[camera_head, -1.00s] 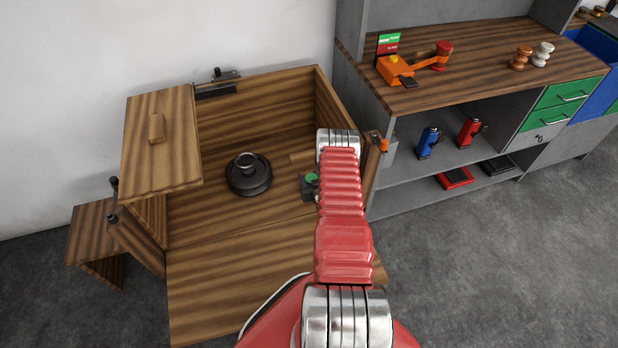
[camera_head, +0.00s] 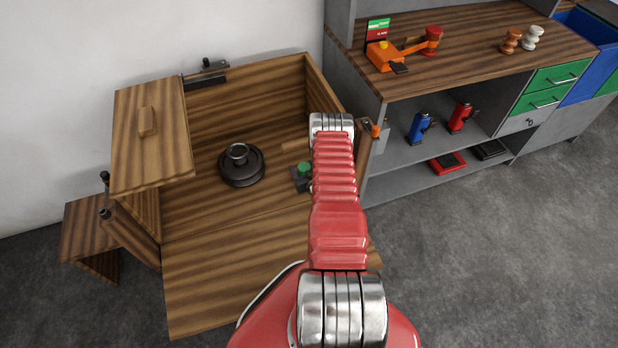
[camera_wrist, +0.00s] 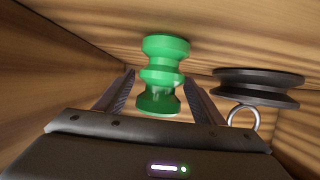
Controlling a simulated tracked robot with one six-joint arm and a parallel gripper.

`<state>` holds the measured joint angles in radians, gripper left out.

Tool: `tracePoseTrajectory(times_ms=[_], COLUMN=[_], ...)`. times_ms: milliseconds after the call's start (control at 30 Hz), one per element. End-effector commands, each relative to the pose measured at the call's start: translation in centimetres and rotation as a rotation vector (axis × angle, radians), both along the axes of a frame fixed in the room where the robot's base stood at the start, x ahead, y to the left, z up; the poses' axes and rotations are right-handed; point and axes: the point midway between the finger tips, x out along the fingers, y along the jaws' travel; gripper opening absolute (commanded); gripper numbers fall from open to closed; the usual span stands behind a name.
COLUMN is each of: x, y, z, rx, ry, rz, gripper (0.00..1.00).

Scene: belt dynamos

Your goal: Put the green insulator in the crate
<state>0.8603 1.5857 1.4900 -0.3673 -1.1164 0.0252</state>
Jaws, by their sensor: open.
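The green insulator (camera_wrist: 162,75) is a waisted, ribbed piece between the two open fingers of my gripper (camera_wrist: 160,80) in the wrist view. I cannot tell whether either finger touches it. In the head view only a bit of the green insulator (camera_head: 304,168) shows, beside my red arm and above the dark gripper (camera_head: 298,182), inside an open wooden box (camera_head: 215,280). At the far right, a blue bin (camera_head: 575,60) is partly cut off by the picture's edge. I cannot tell which container is the crate.
A black grooved wheel with a ring (camera_head: 241,165) stands left of my gripper in the box; it also shows in the wrist view (camera_wrist: 258,88). A workbench (camera_head: 465,60) with tools and a lower shelf stands at right. Open grey floor (camera_head: 500,250) lies before it.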

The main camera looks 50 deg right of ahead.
Motion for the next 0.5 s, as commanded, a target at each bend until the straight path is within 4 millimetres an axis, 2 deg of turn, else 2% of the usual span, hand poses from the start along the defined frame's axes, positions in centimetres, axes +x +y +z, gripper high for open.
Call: tracePoseTrajectory(times_ms=[500], x=[-5.9], y=[3.1], z=[2.7], rx=[0.002], ry=[0.001], rz=[-0.003], gripper=[0.63])
